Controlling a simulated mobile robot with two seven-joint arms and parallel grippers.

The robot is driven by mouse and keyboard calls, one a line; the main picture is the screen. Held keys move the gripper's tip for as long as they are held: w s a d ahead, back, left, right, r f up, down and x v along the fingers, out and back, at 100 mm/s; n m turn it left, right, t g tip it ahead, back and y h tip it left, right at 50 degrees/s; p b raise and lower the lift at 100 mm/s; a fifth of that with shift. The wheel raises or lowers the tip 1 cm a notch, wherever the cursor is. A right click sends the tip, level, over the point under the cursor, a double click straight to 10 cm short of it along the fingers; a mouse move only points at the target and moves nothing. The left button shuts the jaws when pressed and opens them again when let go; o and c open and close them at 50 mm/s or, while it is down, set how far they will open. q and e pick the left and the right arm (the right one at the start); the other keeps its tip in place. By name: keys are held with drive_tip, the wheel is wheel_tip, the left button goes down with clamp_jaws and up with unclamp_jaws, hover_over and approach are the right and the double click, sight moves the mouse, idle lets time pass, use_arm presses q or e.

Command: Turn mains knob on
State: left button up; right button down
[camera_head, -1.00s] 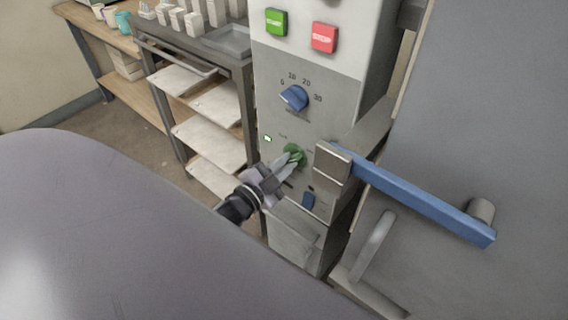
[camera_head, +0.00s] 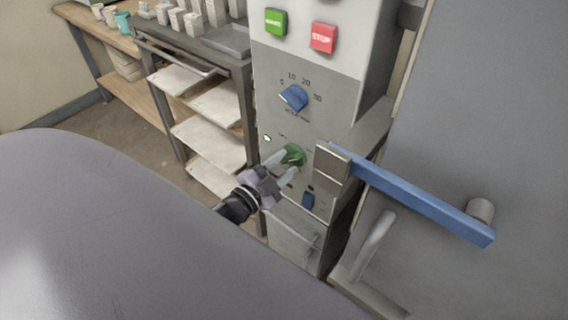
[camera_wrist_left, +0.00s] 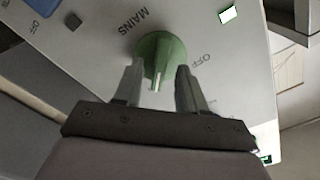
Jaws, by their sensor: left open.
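The green mains knob (camera_head: 293,155) sits on the grey control panel (camera_head: 330,120), below a blue dial. In the left wrist view the green knob (camera_wrist_left: 160,58) shows beside the printed word MAINS, with OFF printed to its right; its white pointer mark faces down toward my gripper. My left gripper (camera_head: 282,166) is open at the knob. In the left wrist view its two fingertips (camera_wrist_left: 160,75) stand apart at either side of the knob's lower part; I cannot tell whether they touch it. My right gripper is not in view.
A blue lever handle (camera_head: 420,200) juts out just right of the knob. A blue dial (camera_head: 293,97), a green button (camera_head: 275,21) and a red STOP button (camera_head: 323,37) are above. A blue switch (camera_head: 308,200) is below. A shelf rack (camera_head: 205,105) stands left.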

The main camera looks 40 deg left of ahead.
use_arm(q)
drive_tip(key=s, duration=0.6)
drive_tip(key=shift+s+a, duration=0.2)
drive_tip(key=shift+a, duration=0.05)
idle(0.3)
drive_tip(key=s+d+f+n+g+p, duration=0.4)
drive_tip(key=s+d+f+n+g, duration=0.2)
drive_tip(key=s+d, duration=0.4)
drive_tip(key=shift+s+f+n+g+h, duration=0.3)
drive_tip(key=shift+s+n+g, duration=0.2)
drive_tip(key=shift+n+g, duration=0.3)
drive_tip(key=shift+a+r, duration=0.1)
idle(0.8)
